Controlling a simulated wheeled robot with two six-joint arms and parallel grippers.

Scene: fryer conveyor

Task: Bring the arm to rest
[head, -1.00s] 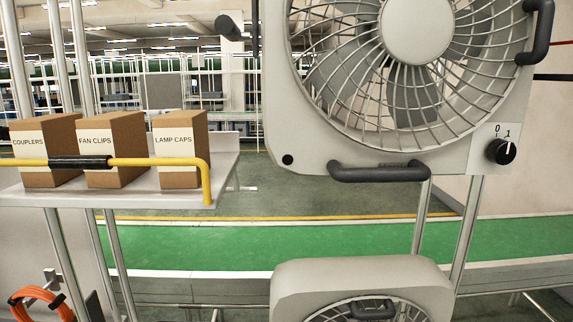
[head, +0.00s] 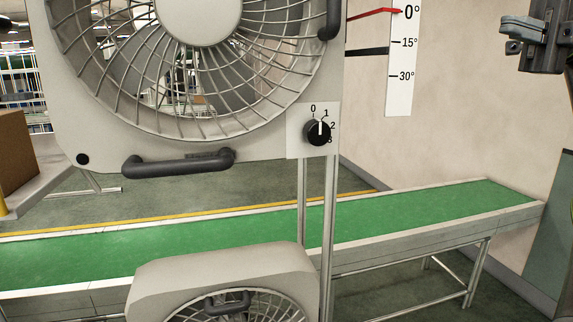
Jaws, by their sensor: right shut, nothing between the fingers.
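My right gripper (head: 507,34) is in the top right corner of the head view, in front of the pale wall. It is shut and empty, and part of its arm runs out of the right edge. It is well apart from the large grey fan (head: 265,140) and its black knob (head: 318,132). The knob's white mark points up, near the 1. My left gripper is not in view.
A green conveyor belt (head: 400,208) runs across behind the fan posts. A second fan (head: 220,275) sits low in front. A white angle scale (head: 401,90) has a red pointer (head: 372,13) near 0°. A brown box (head: 14,150) stands at left.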

